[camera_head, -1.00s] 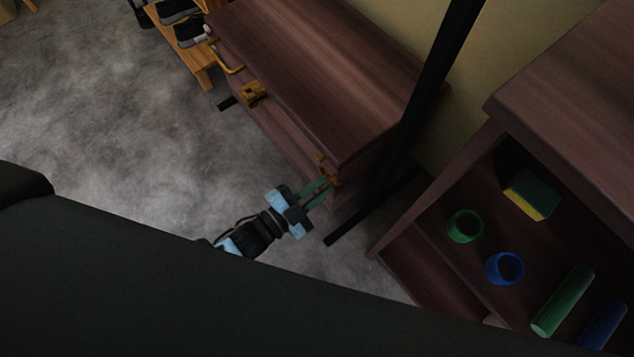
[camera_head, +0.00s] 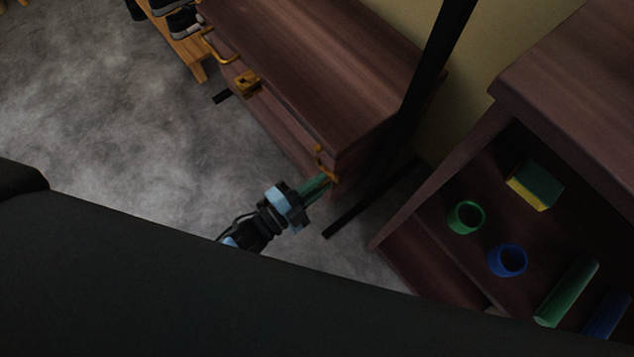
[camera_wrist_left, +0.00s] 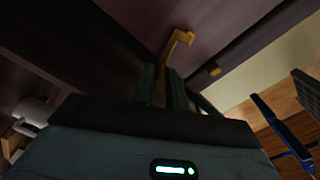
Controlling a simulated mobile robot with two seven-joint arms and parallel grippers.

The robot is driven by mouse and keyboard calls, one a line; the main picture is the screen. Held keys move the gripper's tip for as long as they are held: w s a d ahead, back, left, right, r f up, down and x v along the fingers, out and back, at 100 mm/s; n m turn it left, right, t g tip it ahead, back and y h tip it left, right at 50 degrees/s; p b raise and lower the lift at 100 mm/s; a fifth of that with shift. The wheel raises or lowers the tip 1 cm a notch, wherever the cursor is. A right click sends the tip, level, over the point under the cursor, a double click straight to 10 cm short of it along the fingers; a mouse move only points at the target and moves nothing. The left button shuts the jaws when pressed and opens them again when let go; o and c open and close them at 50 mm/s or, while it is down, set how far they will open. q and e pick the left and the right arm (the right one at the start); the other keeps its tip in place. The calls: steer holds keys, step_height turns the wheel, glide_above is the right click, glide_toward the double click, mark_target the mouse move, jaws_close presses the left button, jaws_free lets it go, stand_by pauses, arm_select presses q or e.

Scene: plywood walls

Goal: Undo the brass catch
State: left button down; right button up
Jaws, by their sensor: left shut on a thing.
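The brass catch (camera_head: 320,160) is a thin bent piece at the right-hand front end of the dark reddish wooden chest. My left gripper (camera_head: 328,182) has its green fingers shut on the lower part of it. In the left wrist view the catch (camera_wrist_left: 179,45) is an angled brass piece rising from between the fingertips (camera_wrist_left: 163,76). The fingers hide its lower end. My right gripper is not in view.
A brass block (camera_head: 246,84) and a brass handle (camera_head: 218,48) sit further left on the chest (camera_head: 325,70). A dark post (camera_head: 430,80) stands close behind the gripper. An open shelf (camera_head: 420,225) holding cups is at the right.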

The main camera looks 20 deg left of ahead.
arm_select(q)
steer(key=shift+f, duration=0.1)
steer(key=c, duration=1.5)
jaws_free()
steer(key=shift+o, duration=0.5)
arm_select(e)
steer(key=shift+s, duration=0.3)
arm_select(q)
steer(key=shift+s+a, duration=0.1)
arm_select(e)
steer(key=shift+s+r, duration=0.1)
